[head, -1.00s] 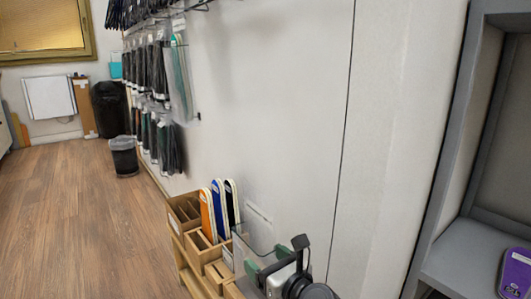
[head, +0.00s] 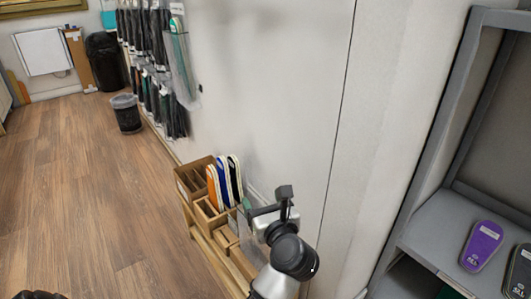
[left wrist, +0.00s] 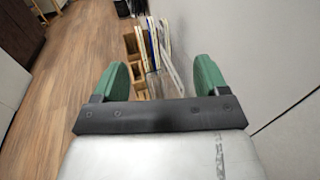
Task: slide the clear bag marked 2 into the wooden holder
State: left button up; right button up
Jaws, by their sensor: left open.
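The wooden holder (head: 205,221) is a stepped set of light-brown boxes low against the wall. Orange, blue and dark insoles (head: 226,180) stand upright at its back. A clear, see-through sheet that looks like the bag (head: 243,228) is at the holder's near side, partly behind my left gripper (head: 241,210). It also shows faintly between the fingers in the left wrist view (left wrist: 154,84). I cannot read a 2 on it, nor tell how deep it sits. My left gripper (left wrist: 160,80) has its green fingers wide apart, nothing clamped. My right gripper does not show.
The white wall (head: 290,90) runs close along the holder's right. Packaged insoles (head: 158,70) hang farther back, with a bin (head: 126,113) below. A grey shelf (head: 440,230) with a purple insole (head: 482,245) stands at right. The wooden floor (head: 90,200) at left is clear.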

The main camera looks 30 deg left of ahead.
pick_arm(q)
jog(key=s+d+r+m+t+h+p, duration=0.1)
jog(key=s+r+m+t+h+p, duration=0.1)
jog(key=r+p, duration=0.4)
jog(key=s+d+r+m+t+h+p, duration=0.1)
jog(key=s+r+m+t+h+p, duration=0.1)
jog(key=r+p, duration=0.3)
jog(key=h+p, duration=0.1)
jog(key=p, duration=0.2)
jog(key=shift+d+r+m+t+h+p, duration=0.3)
jog(key=shift+d+r+t, duration=0.1)
